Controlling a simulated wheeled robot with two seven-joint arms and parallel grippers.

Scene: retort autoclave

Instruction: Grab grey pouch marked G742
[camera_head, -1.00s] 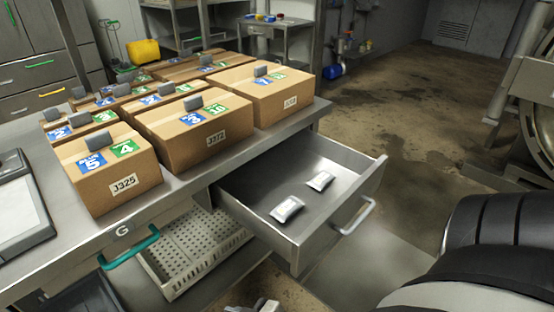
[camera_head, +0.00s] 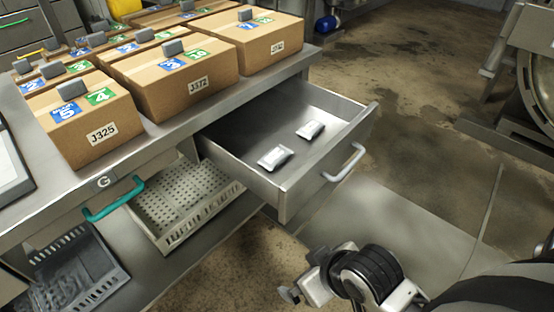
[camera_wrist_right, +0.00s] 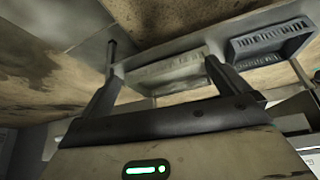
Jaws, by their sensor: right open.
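Two small pale grey pouches lie flat in the open drawer, a nearer one (camera_head: 275,157) and a farther one (camera_head: 310,130). They lie apart, and their markings are too small to read, so I cannot tell which is G742. The metal drawer (camera_head: 289,196) is pulled out from under the bench. My right gripper (camera_head: 308,284) is in front of the drawer and apart from it, low in the head view. The right wrist view shows its two fingers spread and empty (camera_wrist_right: 162,78). My left gripper is not in view.
Labelled cardboard boxes, including J325 (camera_head: 82,128) and J372 (camera_head: 172,78), stand on the bench. The drawer's front handle (camera_head: 346,163) sticks out. Below are a white perforated basket (camera_head: 187,195) and a dark grey crate (camera_head: 72,268). The floor right of the drawer is clear.

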